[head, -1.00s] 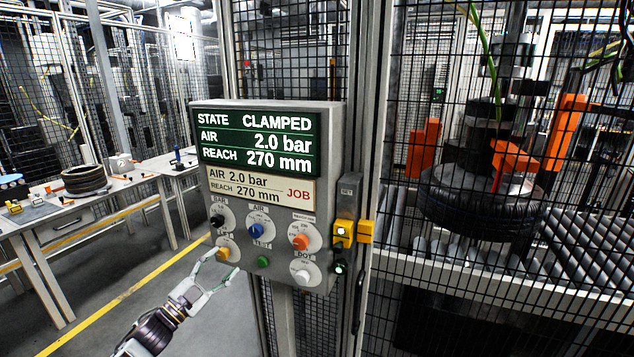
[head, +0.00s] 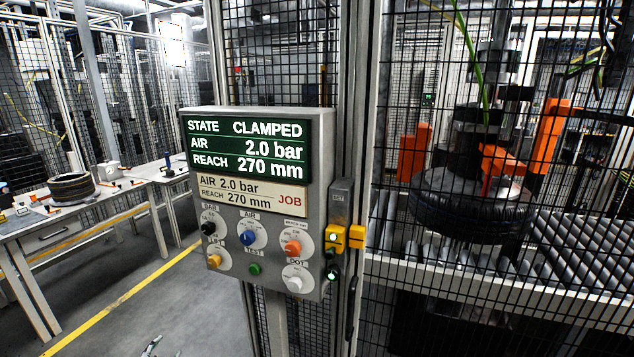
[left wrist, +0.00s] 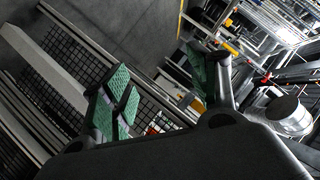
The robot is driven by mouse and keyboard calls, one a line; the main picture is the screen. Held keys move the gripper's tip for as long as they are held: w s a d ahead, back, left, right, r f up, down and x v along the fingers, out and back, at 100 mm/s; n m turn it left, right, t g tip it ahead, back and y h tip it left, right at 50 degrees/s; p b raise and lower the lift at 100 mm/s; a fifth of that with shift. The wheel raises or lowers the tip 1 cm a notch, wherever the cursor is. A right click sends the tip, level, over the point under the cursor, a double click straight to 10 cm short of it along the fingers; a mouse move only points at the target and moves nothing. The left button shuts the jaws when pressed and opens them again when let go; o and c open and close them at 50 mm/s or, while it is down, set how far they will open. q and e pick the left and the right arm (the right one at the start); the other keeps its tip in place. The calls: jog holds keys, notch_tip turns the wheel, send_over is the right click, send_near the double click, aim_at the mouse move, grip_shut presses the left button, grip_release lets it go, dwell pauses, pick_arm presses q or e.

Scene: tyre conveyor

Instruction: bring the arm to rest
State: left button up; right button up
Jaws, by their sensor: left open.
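My left gripper (left wrist: 163,90) is open and empty in the left wrist view, its green-padded fingers apart. In the head view only a bit of its fingertips (head: 152,346) shows at the bottom edge, below and apart from the control panel (head: 325,150). My right gripper is not in view. The panel's screen (head: 247,147) reads STATE CLAMPED, AIR 2.0 bar, REACH 270 mm. The job card (head: 250,194) below it reads AIR 2.0 bar, REACH 270 mm.
A mesh fence (head: 470,290) stands to the right, with a tyre (head: 455,210) in a clamp with orange arms behind it, above a roller conveyor (head: 590,280). A workbench (head: 90,208) with a tyre (head: 70,187) stands at the left. The floor (head: 150,300) between is clear.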

pick_arm(q)
jog(key=s+d+f+n+g+y, duration=0.15)
jog(key=s+f+n+g, duration=0.4)
jog(key=s+f, duration=2.2)
jog(key=s+d+f+g+h, duration=0.1)
jog(key=s+d+f+g, duration=0.2)
jog(key=s+d+f, duration=0.3)
jog(key=s+d+f+g+h, duration=0.2)
jog(key=s+d+f, duration=0.5)
jog(key=s+d, duration=0.9)
jog(key=s+g, duration=0.1)
jog(key=s, duration=0.5)
jog(key=shift+s+d+f+m+g, duration=0.15)
jog(key=shift+s+d+m+g, duration=0.1)
jog(key=shift+s+m+g, duration=0.15)
